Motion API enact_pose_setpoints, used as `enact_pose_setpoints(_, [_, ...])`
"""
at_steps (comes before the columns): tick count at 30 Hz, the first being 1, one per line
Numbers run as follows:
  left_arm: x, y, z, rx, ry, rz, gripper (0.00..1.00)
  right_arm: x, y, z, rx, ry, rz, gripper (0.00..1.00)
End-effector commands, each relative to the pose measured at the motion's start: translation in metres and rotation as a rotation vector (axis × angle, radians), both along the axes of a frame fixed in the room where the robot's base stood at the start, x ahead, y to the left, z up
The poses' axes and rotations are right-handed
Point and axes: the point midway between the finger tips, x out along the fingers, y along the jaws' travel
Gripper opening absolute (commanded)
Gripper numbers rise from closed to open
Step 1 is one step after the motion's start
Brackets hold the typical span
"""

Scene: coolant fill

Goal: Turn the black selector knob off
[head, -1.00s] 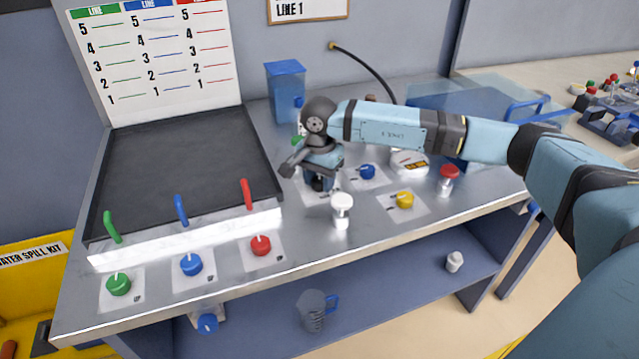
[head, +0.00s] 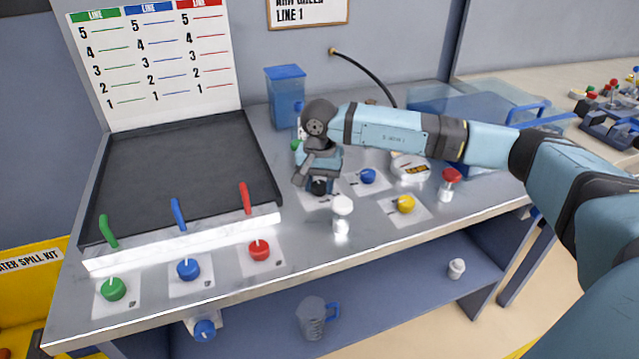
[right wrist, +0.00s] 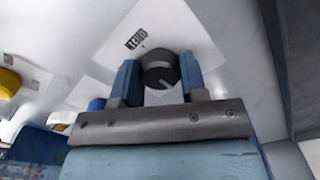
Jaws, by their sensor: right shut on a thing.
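The black selector knob (head: 319,187) sits on a white label plate on the metal bench, under my right gripper. In the right wrist view the black knob (right wrist: 160,72) stands between two blue fingers, with a pale pointer line on its face. My right gripper (head: 320,180) reaches down from above and is shut on the knob; it also shows in the right wrist view (right wrist: 158,82). Part of the knob and its plate is hidden by the gripper in the head view. My left gripper is not in view.
A blue knob (head: 368,176) and a yellow knob (head: 406,204) are to the right. A white-capped bottle (head: 342,215) stands just in front, and a red-capped one (head: 449,184) further right. A dark tray (head: 190,165) with colored handles lies left. A blue-lidded container (head: 286,98) stands behind.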

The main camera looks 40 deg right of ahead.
Motion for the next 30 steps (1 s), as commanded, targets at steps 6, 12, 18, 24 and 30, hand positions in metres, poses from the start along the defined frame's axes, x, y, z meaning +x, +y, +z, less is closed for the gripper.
enact_pose_setpoints(6, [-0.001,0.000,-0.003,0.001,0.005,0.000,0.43,0.000,0.000,0.001,0.000,-0.001,0.001,0.63])
enact_pose_setpoints(12, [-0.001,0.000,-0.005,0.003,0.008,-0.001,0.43,0.000,0.000,0.000,-0.001,-0.001,0.000,0.65])
enact_pose_setpoints(18, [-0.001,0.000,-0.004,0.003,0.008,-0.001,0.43,0.000,0.000,0.008,-0.001,-0.002,0.000,0.65])
enact_pose_setpoints(24, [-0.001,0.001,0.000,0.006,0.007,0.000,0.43,0.001,0.000,0.046,0.001,-0.005,0.000,0.65])
enact_pose_setpoints(30, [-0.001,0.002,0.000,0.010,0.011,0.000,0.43,0.001,0.000,0.093,0.001,-0.005,0.000,0.65])
